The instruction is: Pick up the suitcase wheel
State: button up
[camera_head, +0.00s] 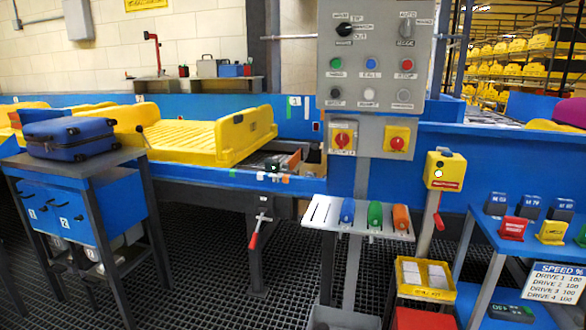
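A blue suitcase (68,139) lies flat on top of a dark grey stand (110,160) at the left. No loose wheel can be made out; any wheels on the suitcase are too small to tell apart from its dark corners and trim. My gripper is not in view, so I cannot see whether it holds anything.
A yellow tray (190,140) rests on the blue conveyor (200,178) behind the stand. A grey control panel (372,60) on a post stands right of centre. A blue table (520,240) with small blocks is at the right. Dark grated floor (205,280) lies open between.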

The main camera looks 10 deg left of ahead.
aim_at(269, 160)
jog(key=i+j, duration=0.1)
jog(key=j, duration=0.4)
jog(key=i+j, duration=0.1)
jog(key=j, duration=0.35)
jog(key=i+j, duration=0.1)
jog(key=j, duration=0.4)
jog(key=i+j, duration=0.15)
jog(key=j, duration=0.2)
jog(key=i+j, duration=0.15)
jog(key=j, duration=0.2)
jog(key=i+j, duration=0.15)
jog(key=j, duration=0.2)
jog(key=i+j, duration=0.15)
jog(key=j, duration=0.2)
jog(key=i+j, duration=0.1)
jog(key=j, duration=0.25)
jog(key=i+l+z, duration=0.05)
